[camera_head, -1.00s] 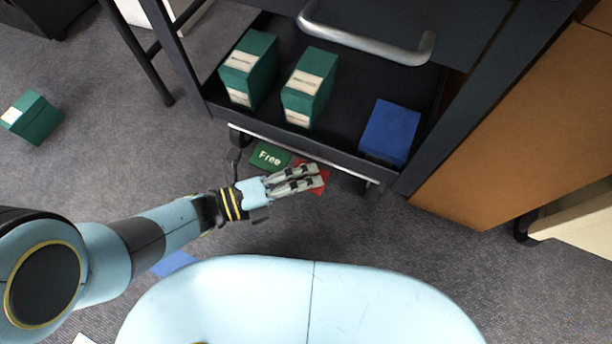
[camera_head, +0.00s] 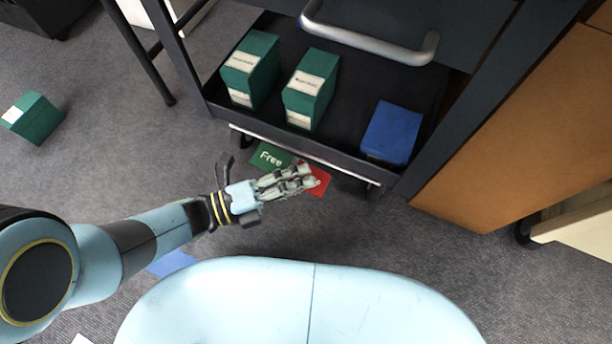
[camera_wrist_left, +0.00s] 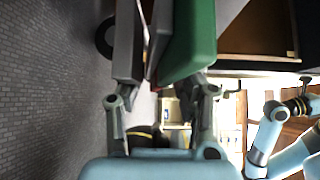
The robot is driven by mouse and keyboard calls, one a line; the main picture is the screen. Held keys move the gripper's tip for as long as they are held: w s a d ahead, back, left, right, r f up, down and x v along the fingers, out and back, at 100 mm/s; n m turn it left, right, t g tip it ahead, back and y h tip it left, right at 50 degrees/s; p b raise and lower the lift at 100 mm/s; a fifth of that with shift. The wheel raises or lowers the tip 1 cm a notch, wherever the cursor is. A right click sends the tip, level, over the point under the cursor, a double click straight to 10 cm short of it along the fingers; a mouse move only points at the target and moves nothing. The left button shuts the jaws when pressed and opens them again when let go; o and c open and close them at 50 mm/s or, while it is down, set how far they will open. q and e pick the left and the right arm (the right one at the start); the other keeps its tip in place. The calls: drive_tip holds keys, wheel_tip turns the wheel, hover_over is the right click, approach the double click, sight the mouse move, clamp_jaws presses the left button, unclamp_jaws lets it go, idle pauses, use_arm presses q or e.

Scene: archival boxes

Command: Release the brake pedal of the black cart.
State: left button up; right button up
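The black cart (camera_head: 345,158) stands at upper middle. Under its near edge is the brake pedal, with a green part (camera_head: 268,157) lettered "Free" and a red part (camera_head: 322,183) to its right. My left gripper (camera_head: 309,177) reaches in from the left, its fingertips over the red part and covering some of it. I cannot tell whether they touch it. Its fingers lie close together, with only a narrow gap and nothing visibly held. In the left wrist view a green slab (camera_wrist_left: 192,40) is close beside the fingers (camera_wrist_left: 147,70). My right arm shows at that view's right, its gripper unclear.
Two green boxes (camera_head: 309,90) and a blue box (camera_head: 391,131) sit on the cart's lower shelf. A brown cabinet (camera_head: 520,130) stands right of the cart. Another green box (camera_head: 33,118) lies on the floor at left. The carpet before the cart is mostly clear.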

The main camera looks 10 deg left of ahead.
use_arm(q)
drive_tip(key=v, duration=1)
drive_tip(key=shift+s, duration=0.15)
drive_tip(key=shift+a, duration=0.15)
